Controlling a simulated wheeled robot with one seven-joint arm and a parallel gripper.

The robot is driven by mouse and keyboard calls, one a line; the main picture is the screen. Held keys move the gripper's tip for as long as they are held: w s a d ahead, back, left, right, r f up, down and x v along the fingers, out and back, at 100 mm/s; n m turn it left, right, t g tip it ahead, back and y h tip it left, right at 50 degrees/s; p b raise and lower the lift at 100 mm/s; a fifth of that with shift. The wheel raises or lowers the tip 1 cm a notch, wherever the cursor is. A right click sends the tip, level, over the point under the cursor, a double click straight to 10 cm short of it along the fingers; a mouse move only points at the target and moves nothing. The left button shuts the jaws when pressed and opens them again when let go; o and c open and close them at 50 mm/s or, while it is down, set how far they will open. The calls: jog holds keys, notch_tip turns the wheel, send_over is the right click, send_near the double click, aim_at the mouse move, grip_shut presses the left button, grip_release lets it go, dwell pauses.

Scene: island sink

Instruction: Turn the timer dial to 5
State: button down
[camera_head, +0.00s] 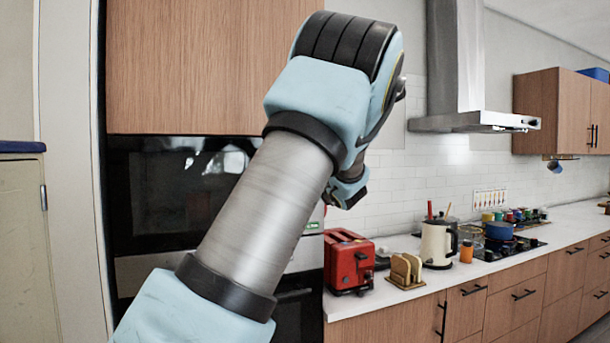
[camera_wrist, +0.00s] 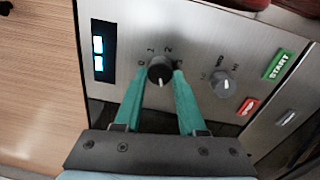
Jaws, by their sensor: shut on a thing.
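In the wrist view a round black timer dial (camera_wrist: 160,71) sits on a grey metal panel (camera_wrist: 205,45), with small number marks around its upper side. A pale line on the dial points toward the bottom of the picture. The marks are too small to read surely. My gripper (camera_wrist: 161,74) has two teal fingers, one on each side of the dial, and is shut on it. In the head view my arm blocks the dial and the fingers.
A grey knob (camera_wrist: 226,84), a green START button (camera_wrist: 280,64) and a red button (camera_wrist: 247,106) are right of the dial. A lit display (camera_wrist: 99,58) is left. In the head view a red toaster (camera_head: 347,262) and white kettle (camera_head: 437,243) stand on the counter.

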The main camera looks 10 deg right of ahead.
jog(key=shift+f, duration=0.1)
dwell(0.3)
jog(key=shift+c, duration=2.4)
grip_release()
jog(key=b+v, duration=0.3)
jog(key=v, duration=0.7)
jog(key=shift+s+b, duration=0.4)
jog(key=shift+d, duration=0.1)
